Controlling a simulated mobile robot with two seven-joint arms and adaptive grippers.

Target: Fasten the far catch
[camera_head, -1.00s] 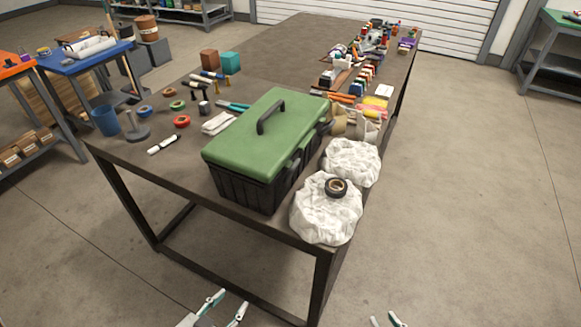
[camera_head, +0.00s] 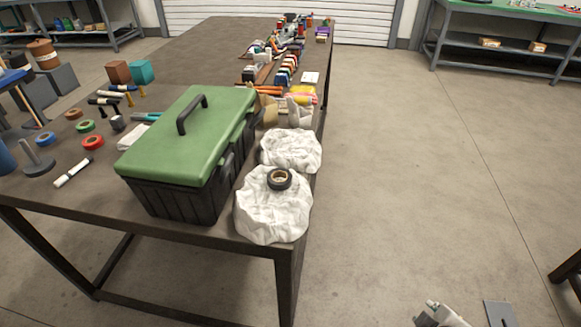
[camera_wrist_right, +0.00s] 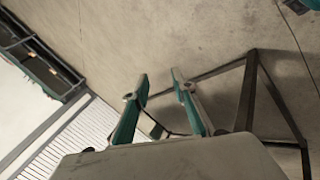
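The toolbox has a green lid (camera_head: 190,130) with a dark handle (camera_head: 191,112) and a black body (camera_head: 175,200). It stands on the dark workbench near its front right corner, lid down. Its catches are on the right long side; the far catch (camera_head: 258,118) is small and partly hidden by the things beside it, and I cannot tell its position. My right gripper (camera_wrist_right: 160,78) is open and empty in the right wrist view, over floor and apart from the toolbox. My left gripper is out of view.
Two white cloth bundles (camera_head: 291,149) lie right of the toolbox, the nearer one carrying a black tape roll (camera_head: 279,179). Tan gloves (camera_head: 299,111) lie by the far end. Tape rolls, a marker and hammers lie to the left.

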